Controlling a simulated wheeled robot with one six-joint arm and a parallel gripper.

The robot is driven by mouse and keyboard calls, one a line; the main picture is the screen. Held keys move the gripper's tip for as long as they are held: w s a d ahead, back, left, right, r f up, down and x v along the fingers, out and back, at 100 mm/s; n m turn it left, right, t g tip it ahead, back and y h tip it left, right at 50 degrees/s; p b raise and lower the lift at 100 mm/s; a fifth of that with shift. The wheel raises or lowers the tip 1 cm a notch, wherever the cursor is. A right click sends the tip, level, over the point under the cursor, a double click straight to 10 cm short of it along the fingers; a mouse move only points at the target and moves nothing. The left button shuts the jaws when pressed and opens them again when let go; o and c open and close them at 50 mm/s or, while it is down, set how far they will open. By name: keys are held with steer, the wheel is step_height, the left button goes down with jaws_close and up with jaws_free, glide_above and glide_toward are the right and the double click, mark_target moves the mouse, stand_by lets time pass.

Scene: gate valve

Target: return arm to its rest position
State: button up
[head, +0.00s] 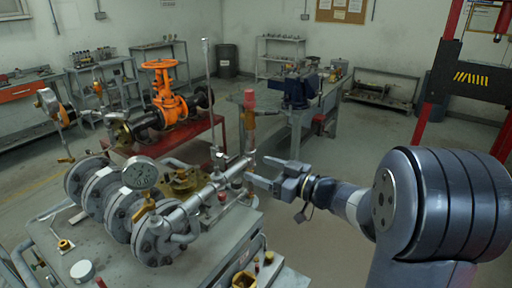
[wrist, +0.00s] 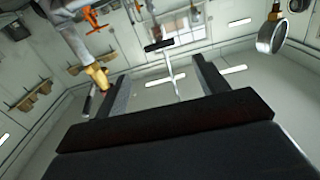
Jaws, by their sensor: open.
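My gripper (head: 260,173) is at the end of my arm in the middle of the head view, pointing left toward the grey pipe assembly. It is open. In the wrist view its two dark fingers (wrist: 158,82) stand wide apart with nothing held between them. The orange gate valve (head: 166,100) with its orange handwheel stands on a red bench further back, well away from my gripper. The pipe assembly (head: 190,207) with flanges and a pressure gauge (head: 139,172) lies left of my gripper. Whether a fingertip touches it, I cannot tell.
A grey workbench (head: 327,101) with a dark blue vise (head: 298,91) stands behind my gripper. A red-and-black lift post (head: 452,75) is at right. Floor (head: 370,145) is clear in the middle.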

mark_target(233, 158)
steer(key=p+x, duration=0.2)
steer(key=x, duration=0.8)
steer(key=shift+w+a, duration=0.2)
steer(key=shift+a, duration=0.15)
steer(key=shift+w+f+n+b, duration=0.1)
steer(key=shift+f+n+b, duration=0.2)
steer(key=shift+b, duration=0.4)
steer(key=shift+d+r+n+b, duration=0.1)
steer(key=shift+r+n+b, duration=0.15)
steer(key=shift+n+b, duration=0.35)
steer(key=shift+r+m+p, duration=0.15)
steer(key=shift+m+p, duration=0.15)
steer(key=shift+p, duration=0.2)
